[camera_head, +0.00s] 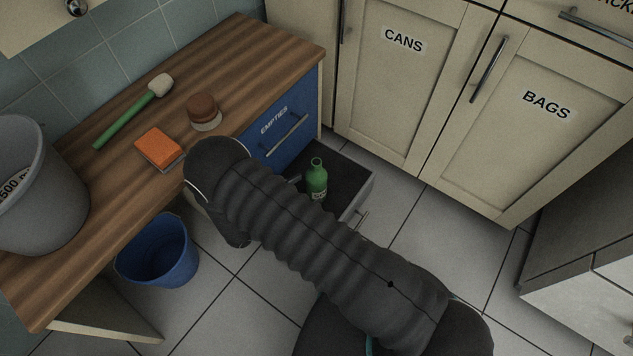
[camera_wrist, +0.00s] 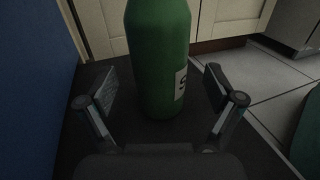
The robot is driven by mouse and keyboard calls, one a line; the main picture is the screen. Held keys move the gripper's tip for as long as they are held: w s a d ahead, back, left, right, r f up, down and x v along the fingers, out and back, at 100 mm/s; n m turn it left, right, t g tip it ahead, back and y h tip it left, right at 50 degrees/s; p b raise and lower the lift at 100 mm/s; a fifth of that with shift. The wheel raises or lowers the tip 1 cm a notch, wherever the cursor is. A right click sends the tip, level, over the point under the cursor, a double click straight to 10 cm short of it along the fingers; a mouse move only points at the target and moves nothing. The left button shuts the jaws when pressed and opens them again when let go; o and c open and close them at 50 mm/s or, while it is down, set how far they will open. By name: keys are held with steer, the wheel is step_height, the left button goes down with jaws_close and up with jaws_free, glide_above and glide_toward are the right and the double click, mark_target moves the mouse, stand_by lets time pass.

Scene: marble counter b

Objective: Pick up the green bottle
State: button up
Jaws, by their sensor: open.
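The green bottle (camera_head: 317,180) stands upright in an open dark drawer (camera_head: 350,204) below the blue drawer front. In the wrist view the bottle (camera_wrist: 158,60) is large and close, with a white label on its right side. My gripper (camera_wrist: 160,95) is open, with one finger on each side of the bottle's lower part. Gaps show between both fingers and the bottle. In the head view my arm hides my gripper and part of the drawer.
A wooden counter holds an orange sponge (camera_head: 158,147), a green-handled brush (camera_head: 134,111), a brown round-topped item (camera_head: 203,111) and a grey bucket (camera_head: 38,190). A blue bin (camera_head: 158,251) stands on the floor. Blue drawer front (camera_head: 285,122) and cream cabinets (camera_head: 400,80) border the open drawer.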

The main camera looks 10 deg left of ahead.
mark_target(308, 189)
steer(key=shift+x, duration=1.75)
steer(key=c, duration=1.1)
steer(key=shift+c, duration=0.2)
steer(key=shift+r, duration=0.1)
